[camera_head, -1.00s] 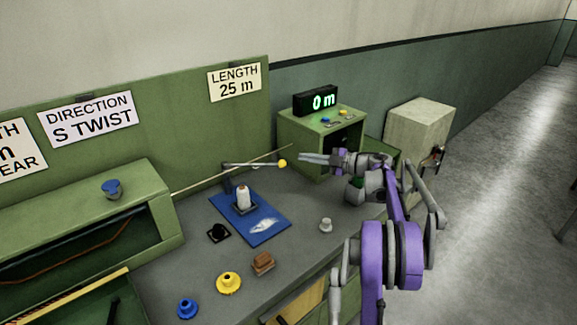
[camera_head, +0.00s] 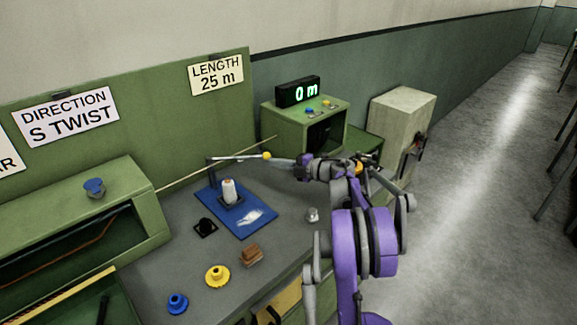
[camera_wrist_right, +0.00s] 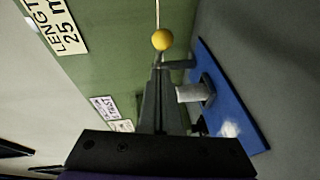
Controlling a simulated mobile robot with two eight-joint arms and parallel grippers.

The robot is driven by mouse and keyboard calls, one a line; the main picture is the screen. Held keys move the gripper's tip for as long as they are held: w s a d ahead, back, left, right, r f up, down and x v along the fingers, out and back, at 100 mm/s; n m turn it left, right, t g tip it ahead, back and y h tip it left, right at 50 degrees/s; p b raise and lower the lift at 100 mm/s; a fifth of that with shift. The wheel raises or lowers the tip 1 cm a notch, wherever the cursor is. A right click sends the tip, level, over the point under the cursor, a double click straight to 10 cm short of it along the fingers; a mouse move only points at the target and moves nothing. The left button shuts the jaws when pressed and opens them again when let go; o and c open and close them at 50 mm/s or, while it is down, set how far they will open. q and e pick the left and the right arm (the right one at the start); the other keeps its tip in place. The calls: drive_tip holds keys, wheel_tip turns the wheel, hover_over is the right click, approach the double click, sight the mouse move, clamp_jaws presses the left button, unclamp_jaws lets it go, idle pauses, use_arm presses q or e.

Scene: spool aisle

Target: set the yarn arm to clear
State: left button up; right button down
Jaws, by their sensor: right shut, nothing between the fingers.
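The yarn arm (camera_head: 236,157) is a thin grey bar on a post at the back of the blue mat (camera_head: 212,206), with a yellow ball (camera_head: 267,155) at its right end. A white spool (camera_head: 229,190) stands on the mat below it. My right gripper (camera_head: 274,160) is shut and empty, its fingertips right by the ball. In the right wrist view the ball (camera_wrist_right: 162,40) appears just beyond the shut fingertips (camera_wrist_right: 158,70); I cannot tell whether they touch. My left gripper is not in view.
A thin pale rod (camera_head: 190,175) slants behind the arm. The green box (camera_head: 285,123) with a display (camera_head: 298,91) reading 0 m stands behind my right gripper. Blue (camera_head: 177,303) and yellow (camera_head: 217,275) knobs and a brown block (camera_head: 250,256) are on the bench front.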

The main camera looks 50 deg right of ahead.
drive_tip(key=shift+w+d+f, duration=0.2)
drive_tip(key=shift+w+d, duration=0.6)
drive_tip(key=shift+w, duration=0.1)
drive_tip(key=w+d, duration=0.1)
drive_tip(key=d, duration=0.1)
drive_tip(key=w+d, duration=0.2)
drive_tip(key=shift+w+d, duration=0.1)
drive_tip(key=shift+w, duration=0.1)
